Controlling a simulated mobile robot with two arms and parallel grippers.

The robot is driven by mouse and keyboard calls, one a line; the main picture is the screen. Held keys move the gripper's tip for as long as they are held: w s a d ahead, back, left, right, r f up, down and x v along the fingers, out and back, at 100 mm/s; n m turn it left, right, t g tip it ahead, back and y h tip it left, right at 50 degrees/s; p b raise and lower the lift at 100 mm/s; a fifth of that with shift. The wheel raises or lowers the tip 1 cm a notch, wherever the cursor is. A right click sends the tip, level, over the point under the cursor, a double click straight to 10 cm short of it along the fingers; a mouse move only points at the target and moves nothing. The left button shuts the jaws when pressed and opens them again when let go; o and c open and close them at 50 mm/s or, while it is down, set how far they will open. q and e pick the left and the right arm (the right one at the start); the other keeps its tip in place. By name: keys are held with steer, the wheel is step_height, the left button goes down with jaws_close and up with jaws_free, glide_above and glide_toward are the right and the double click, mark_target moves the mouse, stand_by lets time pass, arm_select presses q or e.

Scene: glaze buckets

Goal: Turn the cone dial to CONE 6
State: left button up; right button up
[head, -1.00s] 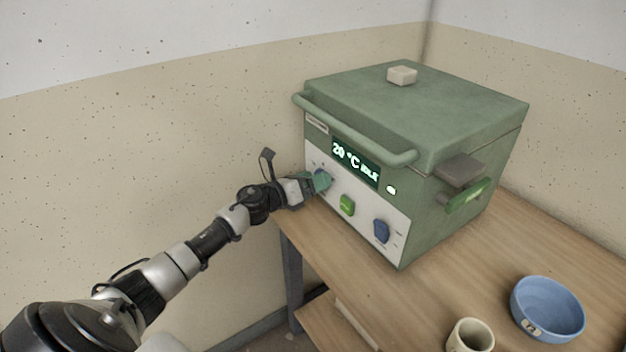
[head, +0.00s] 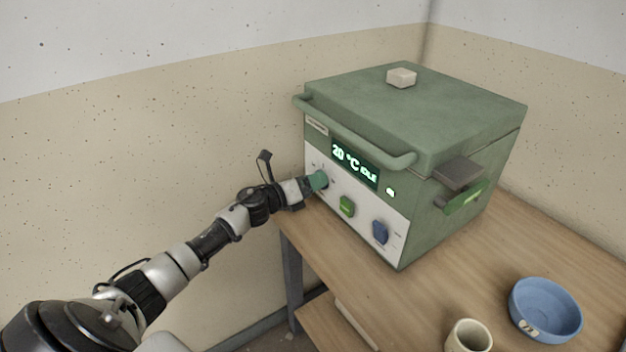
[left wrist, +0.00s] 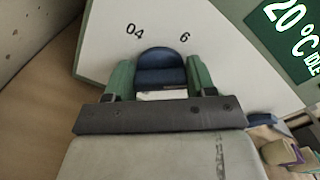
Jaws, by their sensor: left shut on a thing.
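The kiln (head: 420,110) is a green box with a lid, and its lit display (head: 354,162) reads 20 °C IDLE. The cone dial (left wrist: 160,62) is a blue knob on the white panel, with the marks 04 and 6 above it in the left wrist view. My left gripper (head: 318,181) is shut on this dial, with one green finger on each side of it, as the left wrist view (left wrist: 160,78) also shows. In the head view the gripper mostly hides the dial. I cannot tell exactly which mark its pointer faces. My right gripper is not in view.
A green button (head: 347,206) and a second blue knob (head: 381,232) sit to the right on the panel. The kiln handle bar (head: 350,135) runs above the display. A blue bowl (head: 546,309) and a cream cup (head: 469,336) stand on the wooden table (head: 430,285).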

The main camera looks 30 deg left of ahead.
arm_select(q)
steer(key=n+p, duration=0.2)
steer(key=n, duration=0.3)
steer(key=shift+a, duration=0.1)
steer(key=shift+f+n+p, duration=0.15)
steer(key=shift+n+p, duration=1)
steer(key=shift+n, duration=1.25)
steer(key=o, duration=0.9)
